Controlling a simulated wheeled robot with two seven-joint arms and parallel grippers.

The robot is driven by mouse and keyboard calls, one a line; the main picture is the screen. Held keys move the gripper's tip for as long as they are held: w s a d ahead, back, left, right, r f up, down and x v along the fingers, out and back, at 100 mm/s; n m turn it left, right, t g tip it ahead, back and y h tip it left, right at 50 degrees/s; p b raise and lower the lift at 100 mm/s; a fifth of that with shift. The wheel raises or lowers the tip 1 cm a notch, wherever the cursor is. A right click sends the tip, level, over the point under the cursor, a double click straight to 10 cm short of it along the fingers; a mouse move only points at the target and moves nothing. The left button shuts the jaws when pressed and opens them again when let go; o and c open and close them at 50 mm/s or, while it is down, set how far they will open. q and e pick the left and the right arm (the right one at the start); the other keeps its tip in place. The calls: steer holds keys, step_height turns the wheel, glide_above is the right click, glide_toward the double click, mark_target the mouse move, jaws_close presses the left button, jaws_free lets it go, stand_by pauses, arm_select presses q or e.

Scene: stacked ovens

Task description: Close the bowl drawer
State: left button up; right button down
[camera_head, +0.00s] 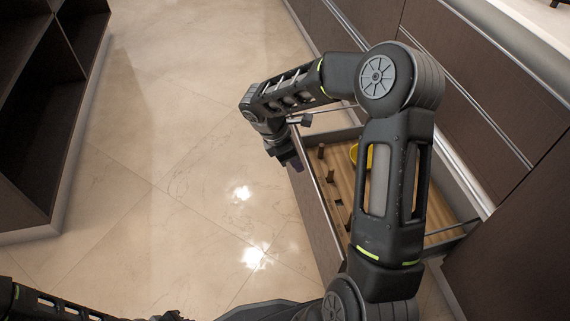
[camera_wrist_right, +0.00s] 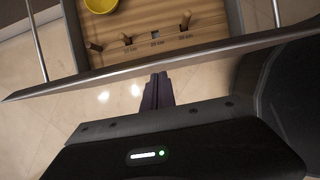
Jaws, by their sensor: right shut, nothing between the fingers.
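The bowl drawer (camera_head: 318,205) is pulled out from the dark cabinet, with a wooden base and pegs inside. A yellow bowl (camera_head: 366,155) lies in it, partly hidden behind my right arm. In the right wrist view, the bowl (camera_wrist_right: 101,4) is at the top edge and the drawer's front panel (camera_wrist_right: 200,50) crosses the picture. My right gripper (camera_head: 292,163) is on the outer side of the drawer front, near its far end. Its fingers (camera_wrist_right: 158,88) are shut and empty, close to the panel; I cannot tell whether they touch it. My left gripper is not clearly visible.
Dark cabinet fronts with metal strips (camera_head: 470,75) run along the right. A dark open shelf (camera_head: 50,120) stands at the left. The tiled floor (camera_head: 170,150) between them is clear. Part of my left arm shows at the bottom left.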

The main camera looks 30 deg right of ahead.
arm_select(q)
steer(key=shift+f, duration=0.1)
arm_select(e)
steer(key=shift+s+d, duration=0.1)
steer(key=shift+d, duration=0.25)
